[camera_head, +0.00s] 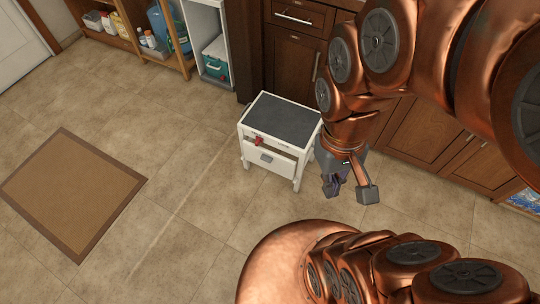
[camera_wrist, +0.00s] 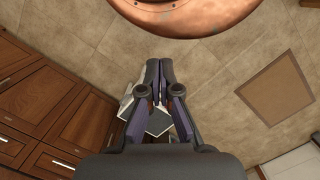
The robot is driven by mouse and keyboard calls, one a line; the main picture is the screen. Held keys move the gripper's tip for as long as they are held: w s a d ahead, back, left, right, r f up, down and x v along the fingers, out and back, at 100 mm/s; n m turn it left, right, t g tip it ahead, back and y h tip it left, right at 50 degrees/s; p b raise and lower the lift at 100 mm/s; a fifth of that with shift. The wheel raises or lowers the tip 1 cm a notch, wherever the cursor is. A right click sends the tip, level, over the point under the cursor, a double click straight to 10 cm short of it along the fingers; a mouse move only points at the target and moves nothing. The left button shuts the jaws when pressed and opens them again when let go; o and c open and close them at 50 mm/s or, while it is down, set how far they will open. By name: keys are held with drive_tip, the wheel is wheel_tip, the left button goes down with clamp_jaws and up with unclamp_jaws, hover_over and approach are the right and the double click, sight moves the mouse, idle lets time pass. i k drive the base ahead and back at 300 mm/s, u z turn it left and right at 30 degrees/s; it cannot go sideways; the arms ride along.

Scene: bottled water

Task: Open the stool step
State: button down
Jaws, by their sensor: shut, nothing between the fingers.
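The white step stool (camera_head: 247,152) with a dark grey top (camera_head: 281,117) stands upright on the tiled floor in the middle of the head view. Its white front panel (camera_head: 283,163) has a small grey handle (camera_head: 266,157), and a small red part (camera_head: 258,140) sits just above it. I cannot tell whether the step is slightly out. My gripper (camera_head: 348,191) hangs to the right of the stool, apart from it. It is shut and empty. In the wrist view, my gripper (camera_wrist: 159,67) partly hides the stool's grey top (camera_wrist: 158,123).
Brown wooden cabinets (camera_head: 293,62) stand behind and to the right of the stool. An open shelf (camera_head: 180,46) with bottles and a teal box (camera_head: 215,61) is at the back left. A brown mat (camera_head: 75,188) lies on the left. The floor before the stool is clear.

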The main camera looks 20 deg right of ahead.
sight(281, 164)
drive_tip(key=z, duration=0.3)
drive_tip(key=k, duration=0.6)
drive_tip(key=u, duration=1.35)
drive_tip(key=i, duration=0.5)
drive_tip(key=z, duration=0.05)
